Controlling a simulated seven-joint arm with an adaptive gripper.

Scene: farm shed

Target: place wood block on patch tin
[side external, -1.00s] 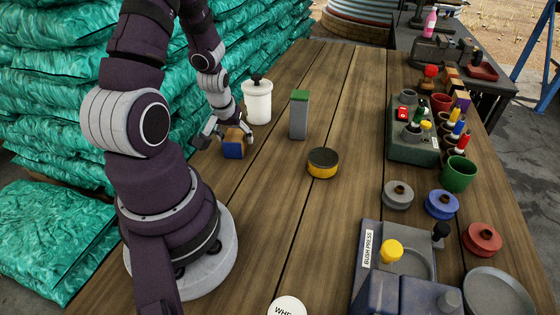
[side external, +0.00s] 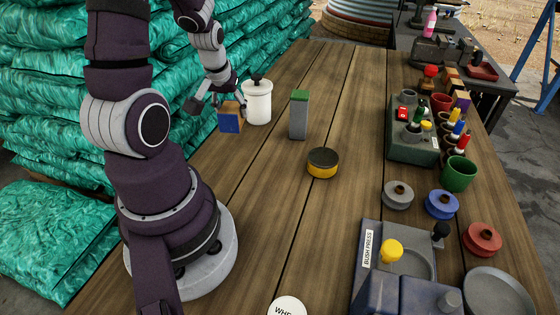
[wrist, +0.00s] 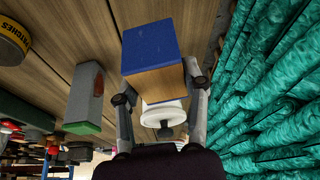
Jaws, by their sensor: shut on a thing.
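The wood block (side external: 230,118) has a blue face and bare wood sides. My gripper (side external: 216,106) is shut on it and holds it above the table, left of the white canister. In the wrist view the block (wrist: 152,62) sits between the two fingers of my gripper (wrist: 158,98). The patch tin (side external: 322,163) is a round yellow tin with a dark top, standing on the table right of and nearer than the block, with nothing on it.
A white lidded canister (side external: 257,102) stands close beside the block. A grey box with a green top (side external: 299,115) stands between the canister and the tin. Stacked teal sacks (side external: 55,95) line the left side. Table around the tin is clear.

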